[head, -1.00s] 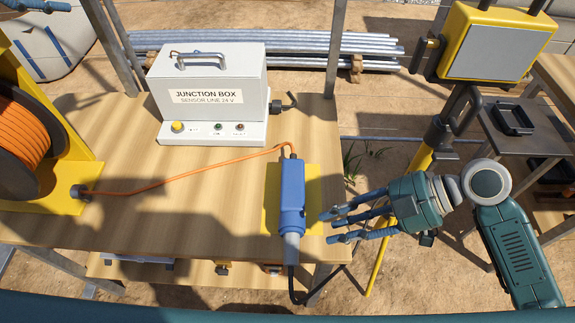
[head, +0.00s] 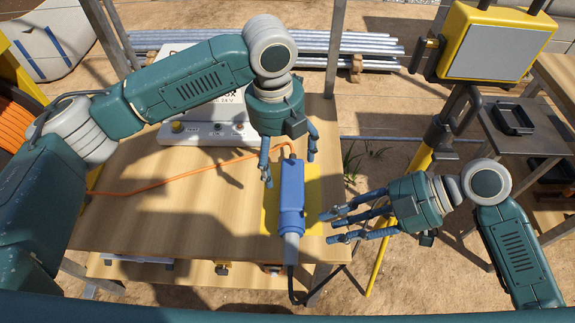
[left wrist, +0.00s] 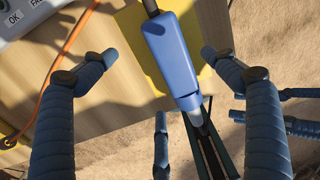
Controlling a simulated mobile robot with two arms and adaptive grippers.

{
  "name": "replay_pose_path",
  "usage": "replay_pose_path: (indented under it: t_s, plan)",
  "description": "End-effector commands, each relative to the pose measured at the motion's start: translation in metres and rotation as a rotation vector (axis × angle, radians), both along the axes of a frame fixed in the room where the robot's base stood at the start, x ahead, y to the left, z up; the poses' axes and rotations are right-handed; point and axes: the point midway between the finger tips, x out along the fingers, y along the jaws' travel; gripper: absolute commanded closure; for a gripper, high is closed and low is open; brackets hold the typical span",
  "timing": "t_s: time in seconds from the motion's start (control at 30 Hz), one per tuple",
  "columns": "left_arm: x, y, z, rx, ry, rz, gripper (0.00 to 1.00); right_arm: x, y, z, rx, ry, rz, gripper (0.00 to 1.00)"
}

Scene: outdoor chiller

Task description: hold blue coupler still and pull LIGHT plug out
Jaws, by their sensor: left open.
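The blue coupler (head: 291,190) lies on a yellow pad (head: 312,186) at the table's right end. An orange cable enters its far end. A grey plug (head: 291,247) with a black cable sits in its near end; I read no LIGHT label on it. My left gripper (head: 289,170) is open above the coupler's far half. In the left wrist view the coupler (left wrist: 172,50) shows between its spread fingers, touching neither. My right gripper (head: 327,228) is beside the coupler's near end, to the right, its fingers apart and empty.
The white junction box (head: 170,132) stands behind, partly hidden by my left arm. The orange cable (head: 150,184) runs left across the table (head: 175,215) to a reel. A yellow-framed panel (head: 497,45) stands at the back right.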

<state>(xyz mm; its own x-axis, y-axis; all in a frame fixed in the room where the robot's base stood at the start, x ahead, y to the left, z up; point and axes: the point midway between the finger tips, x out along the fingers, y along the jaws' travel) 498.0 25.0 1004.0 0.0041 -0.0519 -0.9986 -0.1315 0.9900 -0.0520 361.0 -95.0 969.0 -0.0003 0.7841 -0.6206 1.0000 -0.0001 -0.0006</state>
Motion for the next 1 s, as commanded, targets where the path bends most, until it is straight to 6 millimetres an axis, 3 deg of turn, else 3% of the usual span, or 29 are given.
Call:
replay_pose_path:
  t_s: [0.2, 0.37, 0.7, 1.0]
  plan:
    - [-0.018, -0.013, -0.018, 0.056, 0.002, -0.133, 0.14, 0.000, 0.000, 0.000, 0.000, 0.000, 0.000, 0.69]
    - [-0.018, -0.013, -0.038, 0.057, 0.005, -0.134, 0.14, 0.000, 0.000, 0.000, 0.000, 0.000, 0.000, 0.69]
    - [-0.018, -0.013, -0.097, 0.056, 0.003, -0.132, 0.14, 0.000, 0.000, 0.000, 0.000, 0.000, 0.000, 0.69]
    - [-0.018, -0.013, -0.120, 0.055, 0.001, -0.133, 0.14, 0.000, 0.000, 0.000, 0.000, 0.000, 0.000, 0.69]
